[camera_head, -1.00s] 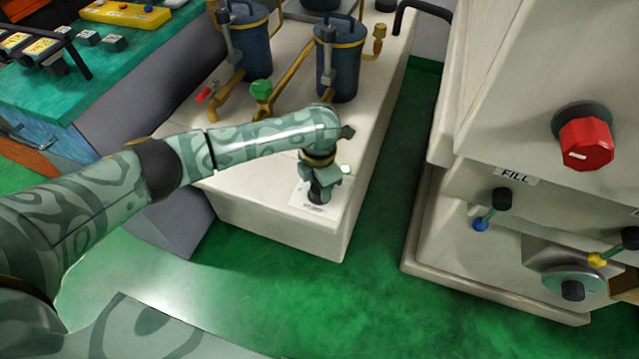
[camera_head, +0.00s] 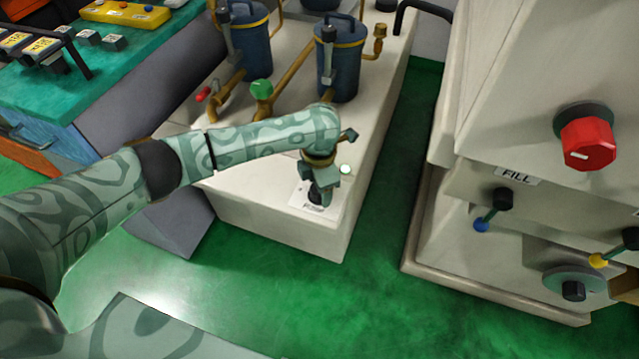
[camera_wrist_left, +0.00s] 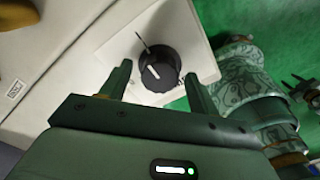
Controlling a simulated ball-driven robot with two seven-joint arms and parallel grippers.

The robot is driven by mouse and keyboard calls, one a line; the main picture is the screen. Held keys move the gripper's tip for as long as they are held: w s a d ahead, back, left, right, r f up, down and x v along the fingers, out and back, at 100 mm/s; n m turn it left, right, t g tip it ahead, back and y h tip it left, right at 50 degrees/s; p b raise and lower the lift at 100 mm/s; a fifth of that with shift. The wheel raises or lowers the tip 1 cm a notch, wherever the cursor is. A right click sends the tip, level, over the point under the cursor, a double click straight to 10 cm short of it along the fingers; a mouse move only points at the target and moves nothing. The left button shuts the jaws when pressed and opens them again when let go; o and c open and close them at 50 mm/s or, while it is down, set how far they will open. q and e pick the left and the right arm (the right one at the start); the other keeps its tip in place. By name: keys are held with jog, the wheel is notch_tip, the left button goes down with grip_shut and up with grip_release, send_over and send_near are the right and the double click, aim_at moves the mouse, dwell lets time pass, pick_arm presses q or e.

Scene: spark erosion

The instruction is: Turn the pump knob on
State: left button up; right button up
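The pump knob (camera_wrist_left: 160,70) is black and round with a white pointer line, on a white plate (camera_wrist_left: 190,45) with a dark mark. In the left wrist view it lies between and beyond the two fingertips of my left gripper (camera_wrist_left: 158,82), which is open. I cannot tell whether the fingers touch it. In the head view my left gripper (camera_head: 322,184) points down over the plate at the front of the pale pump bench (camera_head: 270,228), and mostly hides the knob. A small patterned part with prongs at the right of the left wrist view looks like my right gripper (camera_wrist_left: 302,88).
Blue canisters (camera_head: 338,75) with brass pipes and a green valve knob (camera_head: 261,90) stand behind my arm. A pale machine with a red knob (camera_head: 586,145) and a FILL label (camera_head: 515,176) stands right. Green floor (camera_head: 385,215) lies free between.

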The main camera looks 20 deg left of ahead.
pick_arm(q)
notch_tip(320, 180, up, 16)
jog(key=p, duration=0.7)
jog(key=shift+r, duration=0.15)
pick_arm(e)
notch_tip(320, 180, up, 7)
jog(key=w, duration=0.2)
jog(key=shift+w+f+t, duration=0.2)
jog(key=shift+t, duration=0.1)
